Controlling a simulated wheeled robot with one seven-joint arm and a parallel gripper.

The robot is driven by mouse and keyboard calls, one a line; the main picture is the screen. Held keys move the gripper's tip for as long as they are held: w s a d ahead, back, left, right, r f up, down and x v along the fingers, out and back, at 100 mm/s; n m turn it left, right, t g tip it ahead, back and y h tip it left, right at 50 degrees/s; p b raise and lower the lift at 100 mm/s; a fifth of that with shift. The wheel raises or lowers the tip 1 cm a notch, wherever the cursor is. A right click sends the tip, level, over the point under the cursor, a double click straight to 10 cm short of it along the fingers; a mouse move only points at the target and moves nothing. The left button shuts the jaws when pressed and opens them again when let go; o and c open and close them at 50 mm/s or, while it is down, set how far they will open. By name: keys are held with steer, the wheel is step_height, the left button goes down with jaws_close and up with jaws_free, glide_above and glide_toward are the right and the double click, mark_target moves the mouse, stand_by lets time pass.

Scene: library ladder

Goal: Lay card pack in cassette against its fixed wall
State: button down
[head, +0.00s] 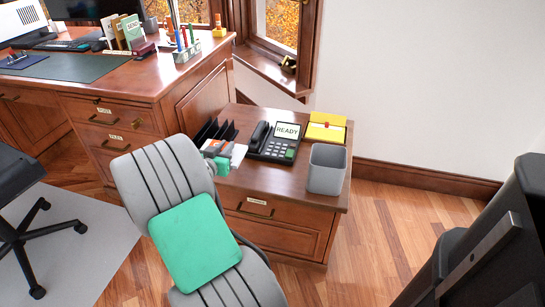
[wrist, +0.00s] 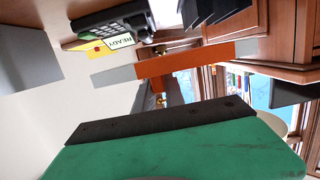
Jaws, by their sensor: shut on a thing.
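My gripper (wrist: 176,63) shows in the wrist view as two grey fingers, one at each end of an orange block. It is shut on this block, which I take to be the card pack (wrist: 182,67). In the head view my gripper (head: 222,151) is beside the black file rack, at the left of the low cabinet top, and a little orange shows there. The yellow tray-like thing with a red piece, apparently the cassette (head: 324,134), lies at the cabinet's back right, apart from my gripper. It also shows in the wrist view (wrist: 87,48). Its inside is too small to make out.
On the low cabinet (head: 283,187) a black phone (head: 270,147) with a READY sign (head: 287,130) stands between my gripper and the yellow thing. A grey bin (head: 326,170) stands at the front right. Black file holders (head: 212,133) are at the left. A large desk (head: 145,78) adjoins.

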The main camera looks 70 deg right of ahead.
steer(key=s+d+f+b, duration=0.1)
steer(key=s+d+f, duration=0.3)
steer(key=s+d+f+b, duration=0.2)
steer(key=s+d+f, duration=0.2)
steer(key=d, duration=0.1)
steer(key=shift+s+d+f, duration=0.2)
steer(key=shift+s+f, duration=0.1)
steer(key=shift+s, duration=0.1)
steer(key=shift+s+d+f, duration=0.15)
steer(key=shift+d+f, duration=0.05)
steer(key=shift+f, duration=0.05)
steer(key=shift+s+d+f+b, duration=0.15)
steer(key=shift+f+b, duration=0.3)
steer(key=shift+f, duration=0.5)
steer(key=shift+s+d+f+b, duration=0.1)
steer(key=shift+f+b, duration=0.35)
steer(key=shift+f, duration=0.45)
steer(key=shift+f, duration=0.2)
steer(key=c, duration=1.4)
jaws_free()
